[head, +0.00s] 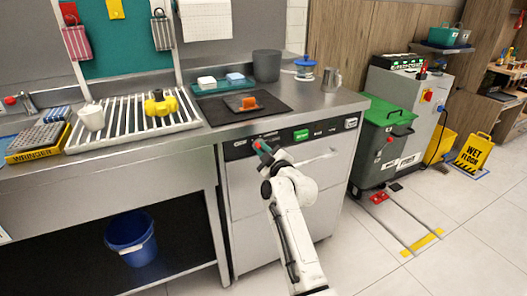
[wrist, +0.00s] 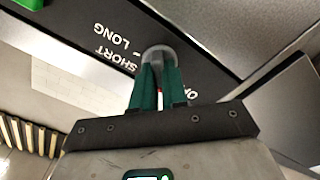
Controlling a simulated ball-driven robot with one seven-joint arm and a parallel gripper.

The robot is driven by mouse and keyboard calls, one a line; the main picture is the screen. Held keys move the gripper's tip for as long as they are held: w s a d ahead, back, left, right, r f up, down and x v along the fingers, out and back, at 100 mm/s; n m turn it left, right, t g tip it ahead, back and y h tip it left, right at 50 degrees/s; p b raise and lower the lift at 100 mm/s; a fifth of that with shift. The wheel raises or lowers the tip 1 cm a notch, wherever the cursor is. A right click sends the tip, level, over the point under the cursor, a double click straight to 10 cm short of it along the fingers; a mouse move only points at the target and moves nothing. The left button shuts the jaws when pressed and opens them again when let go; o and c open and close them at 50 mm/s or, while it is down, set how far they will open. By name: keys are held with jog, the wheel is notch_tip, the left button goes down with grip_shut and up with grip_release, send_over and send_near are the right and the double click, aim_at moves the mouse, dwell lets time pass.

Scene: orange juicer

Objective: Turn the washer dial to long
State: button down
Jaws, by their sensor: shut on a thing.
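The washer (head: 270,190) is a white-fronted unit under the steel counter, with a dark control strip along its top. Its grey dial (wrist: 158,50) shows in the wrist view, near the upside-down words SHORT and LONG on the strip. A third label beginning with O is partly hidden at the right. My gripper (wrist: 159,74), with green fingers, is shut on the dial. In the head view my gripper (head: 263,148) reaches the strip's left half and hides the dial. I cannot tell which word the dial points to.
A green display (head: 301,134) sits on the strip, right of my gripper. The counter above has a dark mat (head: 230,112) with an orange item (head: 248,103). A blue bucket (head: 131,236) stands below the counter at left. A green-lidded bin (head: 385,125) stands at right; floor in front is mostly clear.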

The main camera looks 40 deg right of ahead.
jog(key=shift+m, duration=0.4)
jog(key=m+p, duration=0.7)
jog(key=m, duration=1.6)
jog(key=shift+d, duration=0.15)
dwell(0.4)
jog(key=c, duration=1.2)
grip_release()
jog(key=shift+o, duration=0.2)
jog(key=shift+s, duration=0.2)
jog(key=p+v, duration=0.3)
jog(key=v, duration=0.7)
jog(key=shift+s, duration=0.25)
